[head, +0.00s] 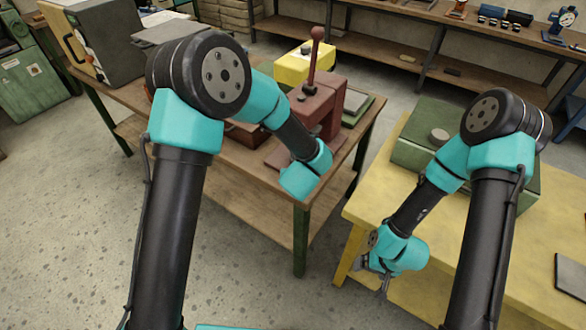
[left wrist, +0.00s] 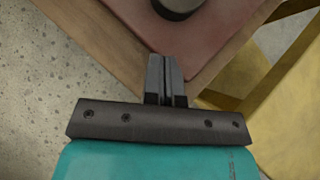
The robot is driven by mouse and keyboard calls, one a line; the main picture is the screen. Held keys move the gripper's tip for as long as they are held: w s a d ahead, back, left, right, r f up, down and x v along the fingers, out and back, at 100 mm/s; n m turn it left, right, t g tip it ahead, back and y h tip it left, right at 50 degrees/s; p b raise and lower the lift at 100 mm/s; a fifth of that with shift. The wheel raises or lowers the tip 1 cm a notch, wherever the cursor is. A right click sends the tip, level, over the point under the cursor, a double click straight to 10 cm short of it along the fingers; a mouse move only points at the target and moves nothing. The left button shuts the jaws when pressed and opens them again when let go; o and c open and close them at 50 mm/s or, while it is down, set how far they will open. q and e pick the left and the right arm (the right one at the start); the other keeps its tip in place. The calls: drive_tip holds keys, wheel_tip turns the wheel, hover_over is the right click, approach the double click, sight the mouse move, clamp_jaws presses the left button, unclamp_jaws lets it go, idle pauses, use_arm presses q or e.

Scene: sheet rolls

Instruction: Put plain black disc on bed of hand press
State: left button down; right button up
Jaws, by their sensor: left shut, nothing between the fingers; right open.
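The hand press (head: 333,102) is a reddish-brown machine with an upright lever and red ball, standing on the wooden table. In the left wrist view a flat reddish plate (left wrist: 112,18), which looks like the press's base, shows at the top. A dark round piece (left wrist: 178,6) sits on it, cut off by the frame edge; I cannot tell whether it is the plain black disc or part of the press. My left gripper (left wrist: 166,70) is shut and empty near the plate's front corner. My right gripper (head: 378,284) is open and empty by the yellow table's front left.
A green box (head: 412,148) with a round greyish piece (head: 440,135) on top stands on the yellow table (head: 375,207). A yellow box (head: 300,67) is behind the press. A gap with concrete floor separates the wooden table (head: 222,177) and yellow table.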

use_arm(q)
drive_tip(key=v, duration=0.8)
drive_tip(key=shift+s+r, duration=0.25)
drive_tip(key=shift+r, duration=0.1)
